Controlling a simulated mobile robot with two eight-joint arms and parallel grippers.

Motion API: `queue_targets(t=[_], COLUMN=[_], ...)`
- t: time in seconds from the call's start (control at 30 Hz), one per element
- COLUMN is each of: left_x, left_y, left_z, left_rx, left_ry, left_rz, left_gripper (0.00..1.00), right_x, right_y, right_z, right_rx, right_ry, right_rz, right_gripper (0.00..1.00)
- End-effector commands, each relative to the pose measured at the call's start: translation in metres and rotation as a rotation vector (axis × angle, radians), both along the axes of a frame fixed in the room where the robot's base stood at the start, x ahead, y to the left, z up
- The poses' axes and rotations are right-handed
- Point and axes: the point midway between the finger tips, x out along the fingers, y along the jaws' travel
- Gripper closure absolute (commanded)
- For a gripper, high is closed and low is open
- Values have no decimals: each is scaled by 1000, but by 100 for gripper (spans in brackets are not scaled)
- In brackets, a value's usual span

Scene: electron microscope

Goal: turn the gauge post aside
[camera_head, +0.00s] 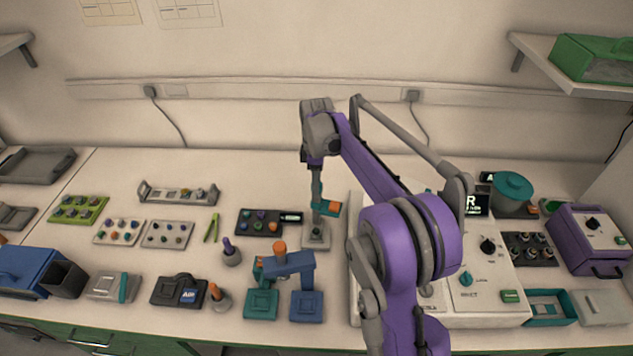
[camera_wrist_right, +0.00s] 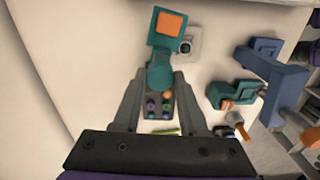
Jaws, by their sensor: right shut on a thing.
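The gauge post stands on a light grey square base (camera_head: 316,236) near the middle of the bench. Its teal head (camera_head: 331,207) carries an orange face, which points toward the right in the head view. In the right wrist view the teal head with the orange square (camera_wrist_right: 171,25) lies beyond the fingertips, beside the pale base. My right gripper (camera_wrist_right: 160,78) reaches down from above, its two fingers on either side of the teal rounded part of the post; it is shut on it. My forearm hides part of the bench to the right of the post. My left gripper is not in view.
A dark tray of coloured knobs (camera_head: 259,222) lies left of the post. A blue and teal stand (camera_head: 290,265) is in front. A white console (camera_head: 485,290) stands to the right, partly behind my arm. The bench behind the post is clear.

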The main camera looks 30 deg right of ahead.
Motion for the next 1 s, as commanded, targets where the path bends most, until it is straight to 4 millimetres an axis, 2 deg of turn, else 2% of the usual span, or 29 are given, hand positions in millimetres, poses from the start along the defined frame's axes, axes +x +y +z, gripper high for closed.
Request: queue_targets(t=[0.67,0.7,0.83,0.87,1.0], left_x=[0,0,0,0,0], left_y=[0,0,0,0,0], left_z=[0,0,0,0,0], left_rx=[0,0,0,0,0], left_ry=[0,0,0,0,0], left_rz=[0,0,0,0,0], left_gripper=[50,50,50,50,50], right_x=[1,1,0,0,0], right_y=[0,0,0,0,0], right_z=[1,1,1,1,1], right_rx=[-1,-1,0,0,0], right_ry=[-3,-3,-2,-2,-1], right_rz=[65,65,64,64,64], right_gripper=[100,55,31,28,28])
